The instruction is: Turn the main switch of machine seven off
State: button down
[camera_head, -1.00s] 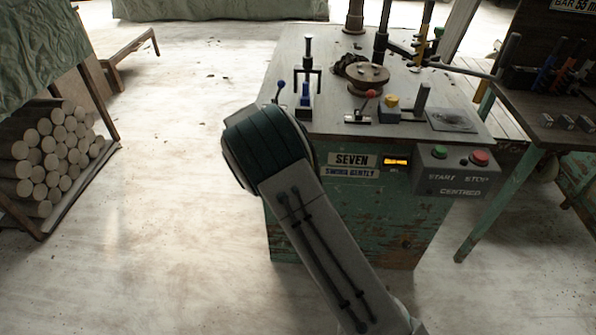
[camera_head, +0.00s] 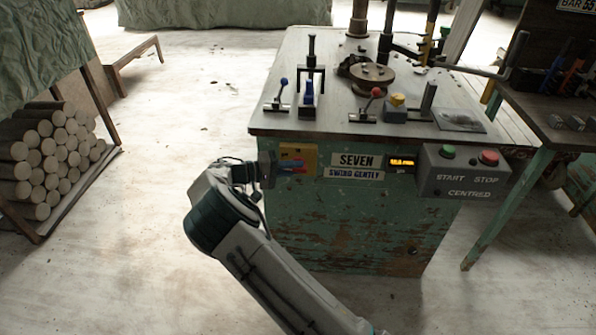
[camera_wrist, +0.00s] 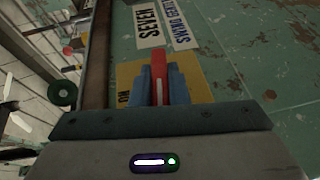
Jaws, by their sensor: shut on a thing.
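The main switch is a yellow plate (camera_head: 311,153) with a red handle (camera_wrist: 158,62) on the green front of machine seven (camera_head: 340,225), left of the "SEVEN" label (camera_head: 355,160). My gripper (camera_head: 290,167) reaches in from the left at the plate. In the wrist view, its two blue-grey fingers (camera_wrist: 161,88) are shut on the red handle, one on each side. The word "ON" (camera_wrist: 123,98) shows on the plate beside the fingers. The rest of the plate's lettering and the handle's base are hidden by the gripper.
A grey box (camera_head: 462,182) with a green start button (camera_head: 447,151) and a red stop button (camera_head: 488,157) sits right of a lit display (camera_head: 402,163). Levers stand on the machine top. The floor on the left is clear up to the stacked logs (camera_head: 45,155).

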jog(key=shift+f+h, duration=0.15)
jog(key=shift+h, duration=0.45)
jog(key=shift+n+t+b, duration=0.3)
jog(key=shift+b, duration=0.05)
jog(key=c, duration=1.4)
grip_release()
jog(key=v, duration=1.3)
jog(key=shift+a+f, duration=0.2)
jog(key=shift+a, duration=0.2)
